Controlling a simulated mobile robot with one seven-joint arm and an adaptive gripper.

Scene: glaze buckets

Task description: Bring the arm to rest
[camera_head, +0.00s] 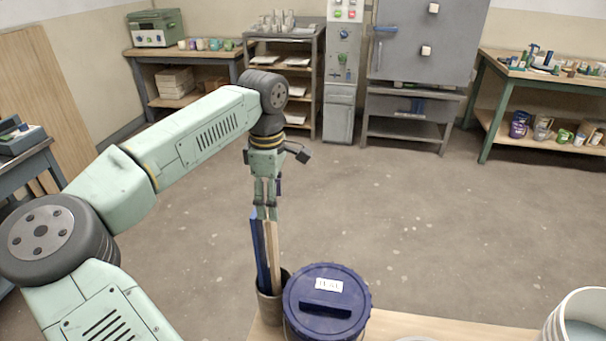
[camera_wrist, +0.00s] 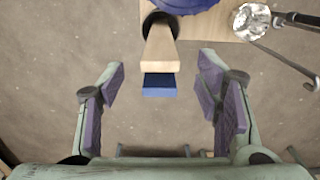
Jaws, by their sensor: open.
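My gripper (camera_head: 266,207) is above the left end of the wooden table in the head view. In the wrist view my gripper (camera_wrist: 161,96) is open, with its purple-padded fingers wide apart and nothing between the pads. A wooden stick (camera_head: 274,258) and a blue stick (camera_head: 260,256) stand in a dark cup (camera_head: 270,305). In the wrist view the wooden stick (camera_wrist: 160,50) and the blue stick (camera_wrist: 159,85) show their ends close to my open fingers. I cannot tell the exact gap to them.
A blue lidded bucket (camera_head: 328,306) stands right of the cup. A white bucket (camera_head: 588,312) is at the far right of the table (camera_head: 445,330). A metal ladle (camera_wrist: 250,20) shows in the wrist view. Shelves and a grey kiln (camera_head: 425,45) line the back wall; the floor between is clear.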

